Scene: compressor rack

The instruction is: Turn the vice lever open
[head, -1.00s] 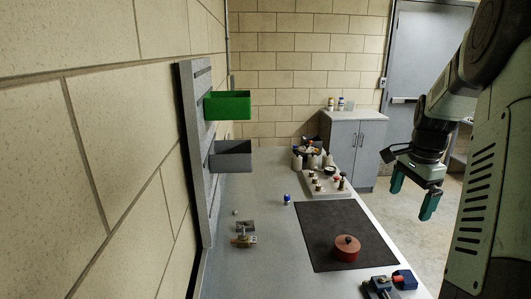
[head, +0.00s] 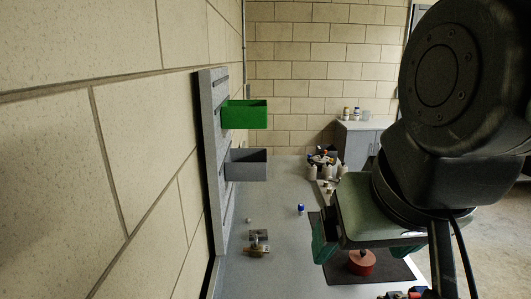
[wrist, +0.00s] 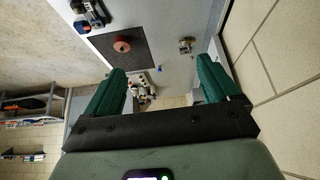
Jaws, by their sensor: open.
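The vice (wrist: 92,16) shows at the top left of the wrist view, a small blue and dark block on the bench. In the head view only its top (head: 402,295) shows at the bottom edge, largely cut off. I cannot make out the lever's angle. My gripper (wrist: 163,66) is open and empty, with two green fingers spread wide. It is in the air above the bench, well apart from the vice. In the head view my gripper (head: 368,246) hangs over the dark mat, its right finger mostly hidden.
A red round part (head: 361,262) sits on the dark mat (head: 340,290). A brass fitting (head: 257,248) and a small blue container (head: 301,209) stand left of the mat. Green (head: 245,115) and grey (head: 246,165) bins hang on the wall panel. Bottles (head: 323,165) stand farther back.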

